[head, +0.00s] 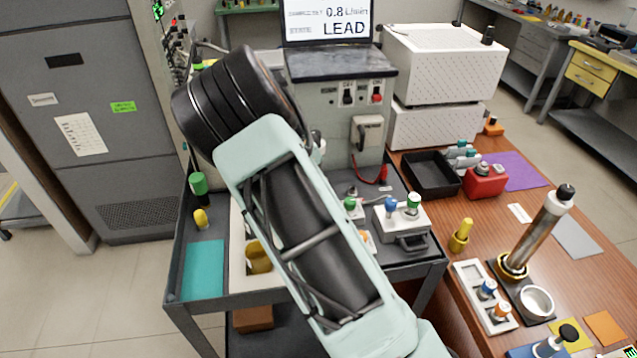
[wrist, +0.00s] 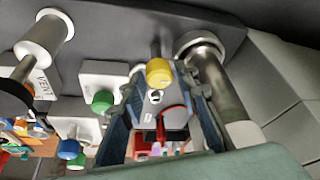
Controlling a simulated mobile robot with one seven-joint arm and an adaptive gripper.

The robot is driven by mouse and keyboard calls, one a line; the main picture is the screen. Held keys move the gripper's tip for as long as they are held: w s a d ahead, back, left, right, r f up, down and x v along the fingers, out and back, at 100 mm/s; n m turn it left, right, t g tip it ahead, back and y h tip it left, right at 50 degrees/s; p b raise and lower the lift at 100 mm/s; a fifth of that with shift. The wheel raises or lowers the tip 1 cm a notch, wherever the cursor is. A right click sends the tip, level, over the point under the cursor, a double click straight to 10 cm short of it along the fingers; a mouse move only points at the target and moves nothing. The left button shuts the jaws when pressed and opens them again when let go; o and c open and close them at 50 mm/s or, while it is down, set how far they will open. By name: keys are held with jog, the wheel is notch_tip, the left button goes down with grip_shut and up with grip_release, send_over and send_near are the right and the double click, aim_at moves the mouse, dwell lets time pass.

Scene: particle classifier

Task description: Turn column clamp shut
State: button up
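In the wrist view, a metal column (wrist: 214,85) stands at the right of my gripper, with a pale ring at its dark-panel end. A yellow knob (wrist: 159,72) sits beside it; I cannot tell for sure that it is the column clamp's handle. My gripper (wrist: 160,88) has its two fingers spread, one on each side of the knob. A gap seems to show between fingers and knob, but contact is hard to judge. In the head view my arm hides the gripper and this spot on the grey cart (head: 240,300).
In the head view, the grey instrument (head: 342,110) stands behind my arm.

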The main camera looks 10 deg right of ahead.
jog(key=shift+o, duration=0.8)
